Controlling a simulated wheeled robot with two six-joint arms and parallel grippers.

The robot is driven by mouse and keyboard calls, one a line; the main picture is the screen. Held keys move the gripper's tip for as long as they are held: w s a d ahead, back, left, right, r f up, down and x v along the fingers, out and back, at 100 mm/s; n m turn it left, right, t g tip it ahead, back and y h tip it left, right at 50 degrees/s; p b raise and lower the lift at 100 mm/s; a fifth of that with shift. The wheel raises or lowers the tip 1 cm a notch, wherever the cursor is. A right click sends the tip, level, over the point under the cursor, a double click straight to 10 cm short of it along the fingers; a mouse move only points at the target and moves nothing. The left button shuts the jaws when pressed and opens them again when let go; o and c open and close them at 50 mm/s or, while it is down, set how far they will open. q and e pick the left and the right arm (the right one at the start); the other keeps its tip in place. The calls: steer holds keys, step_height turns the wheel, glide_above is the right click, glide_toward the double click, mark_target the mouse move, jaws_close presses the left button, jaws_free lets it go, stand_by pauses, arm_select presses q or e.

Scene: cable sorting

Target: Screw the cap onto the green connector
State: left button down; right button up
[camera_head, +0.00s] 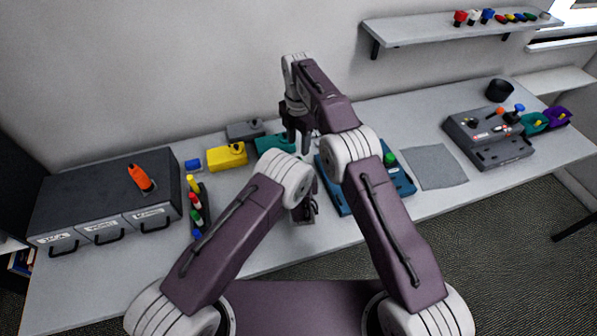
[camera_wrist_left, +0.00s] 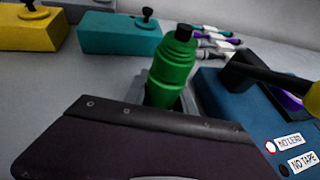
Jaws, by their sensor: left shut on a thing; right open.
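The green connector (camera_wrist_left: 172,72) stands upright in the left wrist view, with a narrower black top end. My left gripper (camera_head: 303,208) is shut on its lower part; the fingers are mostly hidden behind the dark gripper body in the wrist view. In the head view the connector is hidden by my arm. My right gripper (camera_head: 297,142) is open and points down near the teal box (camera_head: 273,146), beyond the left gripper. I cannot tell which piece is the cap; a small green piece (camera_head: 390,159) shows at the blue board.
The blue board (camera_head: 403,184) lies beside my left gripper. A yellow box (camera_head: 222,160) and a rack of coloured pieces (camera_head: 205,198) stand to the left, beside a grey drawer unit (camera_head: 95,200). A grey mat (camera_head: 434,167) lies empty at right.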

arm_select(q)
steer(key=shift+f, duration=0.1)
arm_select(e)
step_height(320, 180, down, 8)
stand_by(0.4)
